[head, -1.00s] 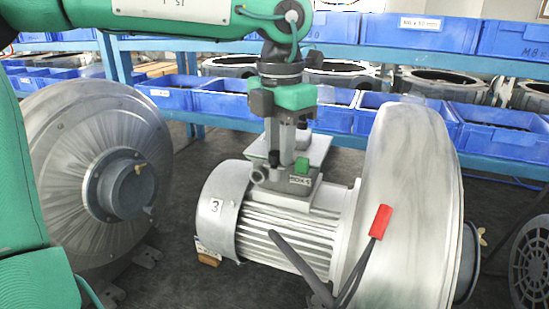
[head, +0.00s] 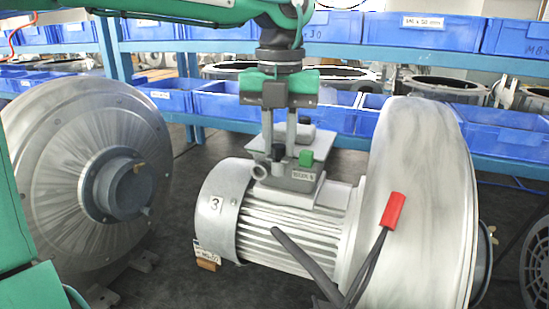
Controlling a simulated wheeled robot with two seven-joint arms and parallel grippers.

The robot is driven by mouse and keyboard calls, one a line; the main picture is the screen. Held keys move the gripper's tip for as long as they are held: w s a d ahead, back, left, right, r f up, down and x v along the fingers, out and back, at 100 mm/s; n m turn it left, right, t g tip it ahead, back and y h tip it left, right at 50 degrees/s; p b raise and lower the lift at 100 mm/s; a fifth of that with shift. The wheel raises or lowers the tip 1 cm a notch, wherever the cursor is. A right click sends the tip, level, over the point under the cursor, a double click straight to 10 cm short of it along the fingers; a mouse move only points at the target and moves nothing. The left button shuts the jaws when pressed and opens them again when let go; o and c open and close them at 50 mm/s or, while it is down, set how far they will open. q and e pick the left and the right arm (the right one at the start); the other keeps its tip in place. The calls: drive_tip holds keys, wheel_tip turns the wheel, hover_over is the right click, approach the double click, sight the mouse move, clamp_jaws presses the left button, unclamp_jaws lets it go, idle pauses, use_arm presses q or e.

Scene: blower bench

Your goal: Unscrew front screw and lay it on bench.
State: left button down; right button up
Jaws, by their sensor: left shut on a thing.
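My right gripper is not in view.
The motor (head: 215,205) joins a large round blower housing (head: 415,200) on the right. A red-ended cable (head: 392,211) hangs in front. Another blower (head: 85,170) stands at left. Blue bins (head: 225,100) line the shelves behind.

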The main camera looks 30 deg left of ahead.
use_arm(q)
drive_tip(key=n, duration=0.4)
drive_tip(key=shift+s+d+f, duration=0.2)
drive_tip(key=n+b, duration=0.1)
drive_tip(key=n, duration=0.3)
drive_tip(key=shift+s+r+n, duration=0.1)
drive_tip(key=shift+n, duration=0.2)
drive_tip(key=n, duration=0.5)
drive_tip(key=shift+d+r, duration=0.1)
drive_tip(key=shift+r, duration=0.05)
drive_tip(key=n, duration=0.3)
drive_tip(key=shift+r+n+b, duration=0.1)
drive_tip(key=shift+n+b, duration=0.2)
drive_tip(key=shift+n, duration=0.1)
